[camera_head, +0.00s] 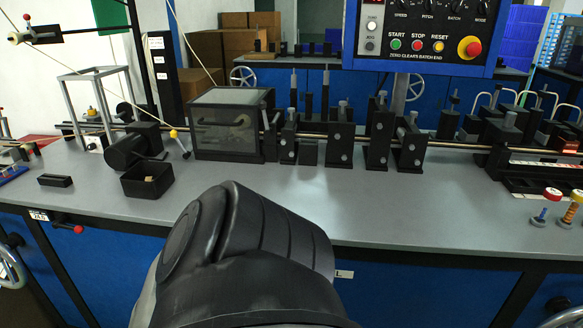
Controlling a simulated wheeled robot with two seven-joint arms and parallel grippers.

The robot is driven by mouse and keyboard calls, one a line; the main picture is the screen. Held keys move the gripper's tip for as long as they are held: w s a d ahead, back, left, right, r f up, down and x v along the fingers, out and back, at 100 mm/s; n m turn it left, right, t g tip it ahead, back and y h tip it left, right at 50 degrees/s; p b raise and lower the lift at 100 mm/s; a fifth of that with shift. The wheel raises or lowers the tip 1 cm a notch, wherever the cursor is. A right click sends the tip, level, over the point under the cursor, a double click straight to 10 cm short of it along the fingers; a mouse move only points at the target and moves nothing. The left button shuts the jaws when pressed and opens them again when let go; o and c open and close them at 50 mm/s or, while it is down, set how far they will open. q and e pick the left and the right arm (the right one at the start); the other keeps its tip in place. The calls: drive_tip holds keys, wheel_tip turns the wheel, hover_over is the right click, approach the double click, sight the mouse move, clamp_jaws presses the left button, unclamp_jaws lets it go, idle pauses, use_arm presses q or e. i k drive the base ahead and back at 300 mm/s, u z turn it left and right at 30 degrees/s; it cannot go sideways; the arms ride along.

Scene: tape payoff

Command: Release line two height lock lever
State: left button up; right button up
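A small lever with a red knob (77,229) sticks out from the front edge of the bench at the left. A small white label (39,214) is beside it, its text too small to read surely. Another lever with a yellow tip (174,134) stands near a black motor-like unit on the bench top. I cannot tell which line either lever belongs to. A large black arm link of mine fills the lower middle of the view and hides part of the bench front. Neither gripper is in view.
The grey bench top (420,205) is clear along its front middle. A black box with clear panels (228,124) and several black roller stands line its back. A control panel (425,30) hangs above. A handwheel (10,265) is at the lower left; red and yellow knobs stand at the right.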

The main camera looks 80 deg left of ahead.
sight(68, 228)
drive_tip(key=u, duration=4)
drive_tip(key=k, duration=0.45)
drive_tip(key=u, duration=0.65)
drive_tip(key=i, duration=1.45)
drive_tip(key=z, duration=0.55)
